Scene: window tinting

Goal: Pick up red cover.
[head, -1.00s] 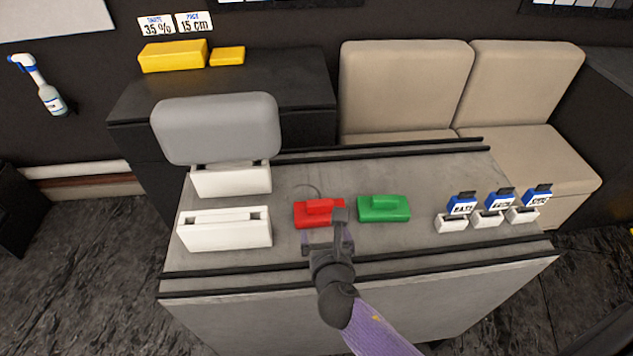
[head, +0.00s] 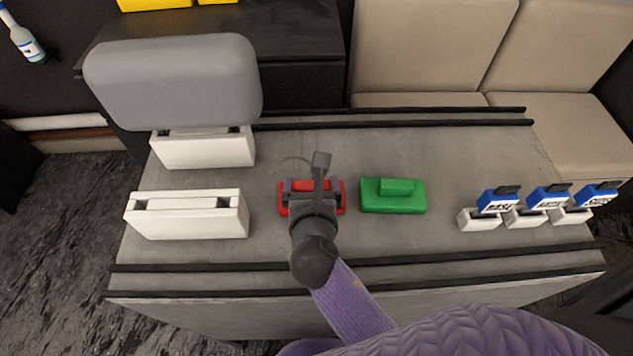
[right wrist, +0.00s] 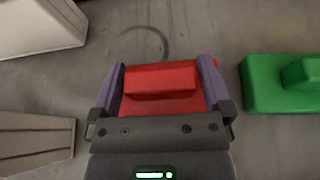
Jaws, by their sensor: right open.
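The red cover (head: 336,196) lies on the grey table, partly hidden in the head view by my right gripper (head: 314,187). In the right wrist view the red cover (right wrist: 162,82) shows its raised handle between the two fingers of my right gripper (right wrist: 161,85). The gripper is open, with one purple-grey finger on each side of the handle. I cannot tell whether the fingers touch the cover. My left gripper is not in view.
A green cover (head: 393,196) lies close to the right of the red one. White holders (head: 187,215) stand on the left, the rear one under a grey panel (head: 172,82). Several small blue-labelled items (head: 498,200) sit in white stands on the right. Dark rails (head: 200,281) run along the table edges.

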